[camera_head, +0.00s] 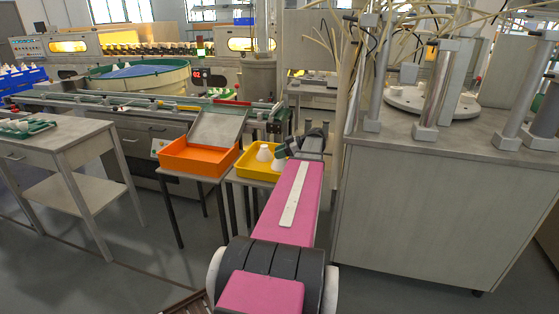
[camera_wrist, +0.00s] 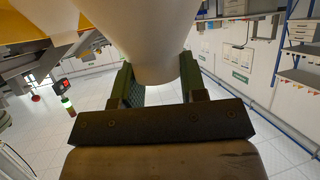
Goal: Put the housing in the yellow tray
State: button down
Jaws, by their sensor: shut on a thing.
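The yellow tray (camera_head: 243,171) stands on a small table, just beyond the end of my arm. My gripper (camera_head: 283,150) is over the tray's right side, shut on a white cone-shaped housing (camera_head: 279,164). In the wrist view the held housing (camera_wrist: 150,40) sits between the two green-padded fingers of my gripper (camera_wrist: 158,82). Another white housing (camera_head: 264,153) stands upright in the tray. My arm hides the tray's right part, and I cannot tell whether the held housing touches the tray floor.
A large grey cabinet (camera_head: 420,210) with upright metal cylinders stands close on the right. A conveyor (camera_head: 130,101) runs behind. A grey table (camera_head: 60,140) is at the left.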

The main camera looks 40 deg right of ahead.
aim_at(280, 160)
jog(key=shift+f, duration=1.75)
jog(key=shift+f, duration=0.15)
jog(key=c, duration=0.7)
grip_release()
jog(key=shift+r, duration=0.25)
jog(key=v, duration=0.7)
jog(key=shift+s+d, duration=0.15)
